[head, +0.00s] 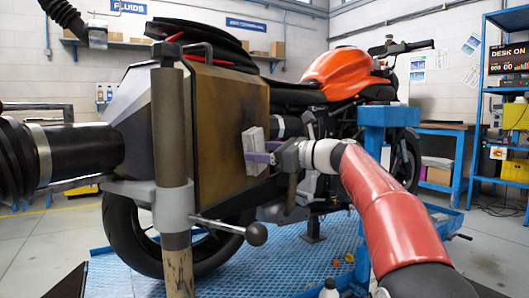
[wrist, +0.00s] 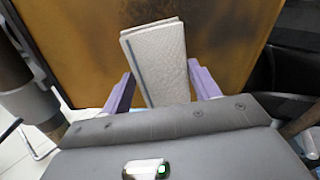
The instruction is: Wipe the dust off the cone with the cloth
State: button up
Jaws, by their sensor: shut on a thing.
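The cone (head: 232,125) is a large angular hood at the left of the head view, with a wide flat brownish-yellow face. Its face shows dark, dusty smudges and fills the back of the wrist view (wrist: 230,45). The cloth (head: 253,136) is folded, whitish, with a blue stripe that shows in the wrist view (wrist: 155,60). My gripper (head: 259,157) is shut on the cloth, its purple fingers on either side. The cloth is up close at the right part of the face; I cannot tell whether it touches. Part of the cone is hidden behind a post.
An upright post (head: 170,130) with a clamp lever (head: 255,234) stands before the cone. A black hose (head: 75,148) runs in from the left. An orange motorcycle (head: 345,68) stands behind, and a blue stand (head: 388,118) is right of my gripper.

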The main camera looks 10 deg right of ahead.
aim_at(259, 136)
jog(key=shift+p+x, duration=0.55)
jog(key=shift+x, duration=0.45)
dwell(0.3)
notch_tip(259, 136, up, 4)
jog(key=p, duration=0.4)
jog(key=shift+s+d+f, duration=0.1)
jog(key=shift+f, duration=0.05)
notch_tip(259, 136, up, 7)
jog(key=p, duration=0.8)
jog(key=shift+f+b, duration=3.3)
jog(key=shift+f, duration=2.1)
